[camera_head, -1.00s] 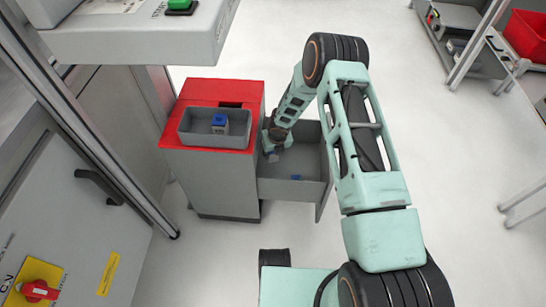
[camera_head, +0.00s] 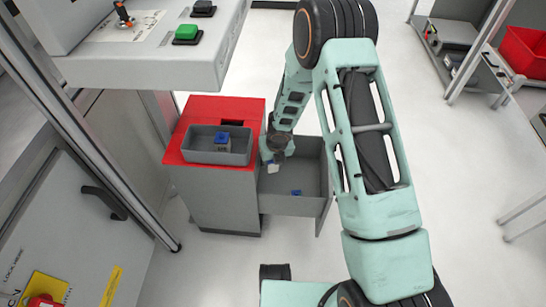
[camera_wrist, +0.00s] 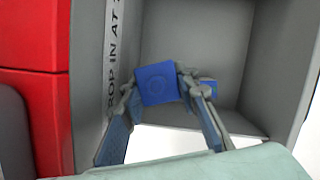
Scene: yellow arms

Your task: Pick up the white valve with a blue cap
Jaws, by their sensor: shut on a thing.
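My gripper (camera_wrist: 155,82) is shut on a valve with a square blue cap (camera_wrist: 158,84). The cap sits between the two fingertips and faces the wrist camera. In the head view my gripper (camera_head: 272,158) is over the left part of the open grey drawer (camera_head: 308,207), with a small white piece of the held valve (camera_head: 272,169) showing under it. The rest of the valve's body is hidden or hard to make out.
Another small blue thing (camera_head: 296,192) lies in the drawer; it shows past the right finger in the wrist view (camera_wrist: 208,88). A blue-capped block (camera_head: 222,143) sits in a grey tray (camera_head: 198,155) on the red cabinet top (camera_head: 256,110). The cabinet stands close left of my gripper.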

